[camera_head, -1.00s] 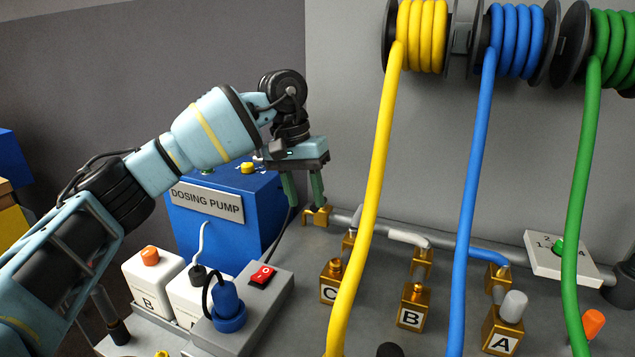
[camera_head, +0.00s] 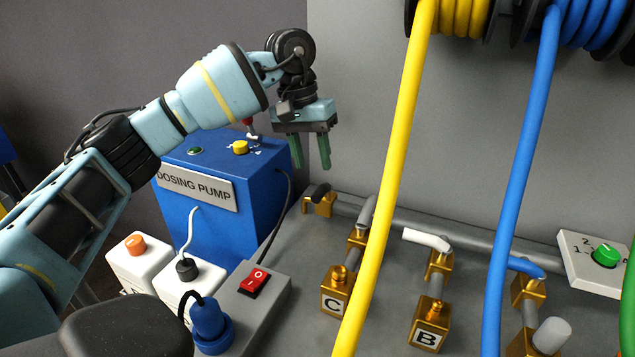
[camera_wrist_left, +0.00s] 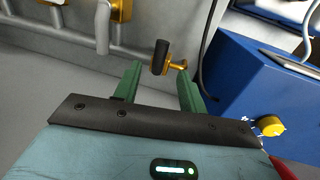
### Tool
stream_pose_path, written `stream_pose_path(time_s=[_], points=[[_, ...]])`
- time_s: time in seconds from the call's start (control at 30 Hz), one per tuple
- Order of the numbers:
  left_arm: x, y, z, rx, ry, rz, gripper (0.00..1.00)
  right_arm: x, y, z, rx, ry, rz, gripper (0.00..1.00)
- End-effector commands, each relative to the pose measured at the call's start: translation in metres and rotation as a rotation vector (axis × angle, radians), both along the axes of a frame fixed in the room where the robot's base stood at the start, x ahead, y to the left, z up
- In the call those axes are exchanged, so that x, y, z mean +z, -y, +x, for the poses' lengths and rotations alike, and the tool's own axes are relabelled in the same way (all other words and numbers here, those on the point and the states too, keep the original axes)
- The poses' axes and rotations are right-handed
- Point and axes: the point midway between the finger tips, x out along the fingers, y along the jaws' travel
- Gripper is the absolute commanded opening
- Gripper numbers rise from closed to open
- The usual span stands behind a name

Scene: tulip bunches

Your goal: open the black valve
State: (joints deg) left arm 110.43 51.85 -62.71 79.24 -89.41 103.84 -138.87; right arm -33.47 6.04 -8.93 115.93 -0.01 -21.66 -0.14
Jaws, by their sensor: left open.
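The black valve (camera_head: 320,190) has a short black handle on a brass body. My right gripper is not in view.
The blue dosing pump (camera_head: 264,200) stands left of the valve, with a dark cable beside it. Valves with white (camera_head: 427,240) and blue (camera_head: 525,267) handles sit along the pipe. A yellow hose (camera_head: 393,170) hangs to the right. A red switch (camera_head: 252,282) is in front.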

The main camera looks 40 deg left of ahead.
Motion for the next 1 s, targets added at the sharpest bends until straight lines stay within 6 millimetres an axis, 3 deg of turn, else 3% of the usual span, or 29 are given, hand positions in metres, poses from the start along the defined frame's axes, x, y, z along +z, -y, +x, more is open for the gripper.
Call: stream_pose_path(time_s=[0.4,0.8,1.0], points=[[-0.056,0.01,0.002,0.002,-0.003,0.0,0.41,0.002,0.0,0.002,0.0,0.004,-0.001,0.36],[-0.064,0.012,0.002,0.001,0.0,0.0,0.41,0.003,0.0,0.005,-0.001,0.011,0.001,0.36],[-0.063,0.012,0.002,0.001,-0.001,0.0,0.17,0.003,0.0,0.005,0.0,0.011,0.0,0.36]])
